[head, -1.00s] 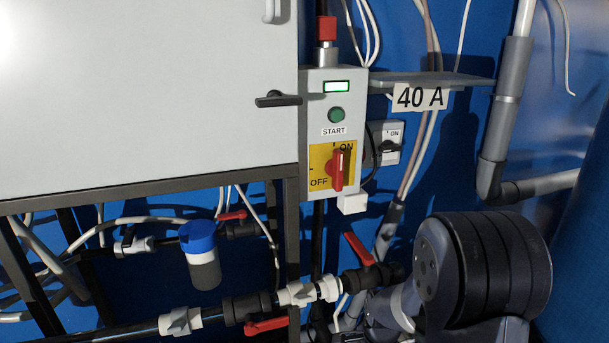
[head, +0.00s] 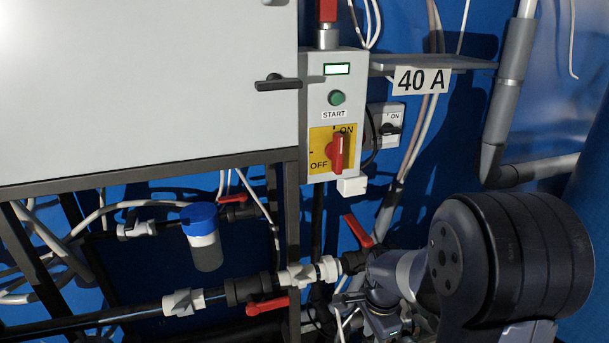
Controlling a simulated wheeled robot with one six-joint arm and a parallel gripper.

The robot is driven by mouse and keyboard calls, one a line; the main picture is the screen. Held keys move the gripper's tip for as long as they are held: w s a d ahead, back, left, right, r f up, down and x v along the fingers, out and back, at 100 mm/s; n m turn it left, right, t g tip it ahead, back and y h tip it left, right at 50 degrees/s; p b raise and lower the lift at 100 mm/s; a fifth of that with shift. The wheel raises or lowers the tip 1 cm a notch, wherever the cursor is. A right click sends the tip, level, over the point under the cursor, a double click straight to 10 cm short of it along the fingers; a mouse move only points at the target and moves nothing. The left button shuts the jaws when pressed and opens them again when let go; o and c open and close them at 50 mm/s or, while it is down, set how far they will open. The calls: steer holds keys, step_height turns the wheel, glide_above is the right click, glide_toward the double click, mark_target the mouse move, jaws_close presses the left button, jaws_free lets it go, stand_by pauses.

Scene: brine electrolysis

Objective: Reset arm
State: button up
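My arm shows at the lower right, with a large dark rounded joint and paler grey links reaching left below the pipe valve. The fingers of my gripper are not in view, so I cannot see whether they are open, shut or holding anything. The grey control box (head: 317,90) hangs in the middle. It has a lit white display with a green frame, a green START button (head: 337,98) and a red rotary switch (head: 336,153) on a yellow plate, its handle upright with its top toward ON.
A white cabinet (head: 140,90) fills the upper left. Below it run pipes with red-handled valves (head: 267,306) and a blue-capped canister (head: 202,240). A grey shelf with a 40 A label (head: 422,81) and a grey pipe (head: 508,85) are at the right.

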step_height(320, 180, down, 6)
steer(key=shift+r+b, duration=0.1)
steer(key=shift+b, duration=0.4)
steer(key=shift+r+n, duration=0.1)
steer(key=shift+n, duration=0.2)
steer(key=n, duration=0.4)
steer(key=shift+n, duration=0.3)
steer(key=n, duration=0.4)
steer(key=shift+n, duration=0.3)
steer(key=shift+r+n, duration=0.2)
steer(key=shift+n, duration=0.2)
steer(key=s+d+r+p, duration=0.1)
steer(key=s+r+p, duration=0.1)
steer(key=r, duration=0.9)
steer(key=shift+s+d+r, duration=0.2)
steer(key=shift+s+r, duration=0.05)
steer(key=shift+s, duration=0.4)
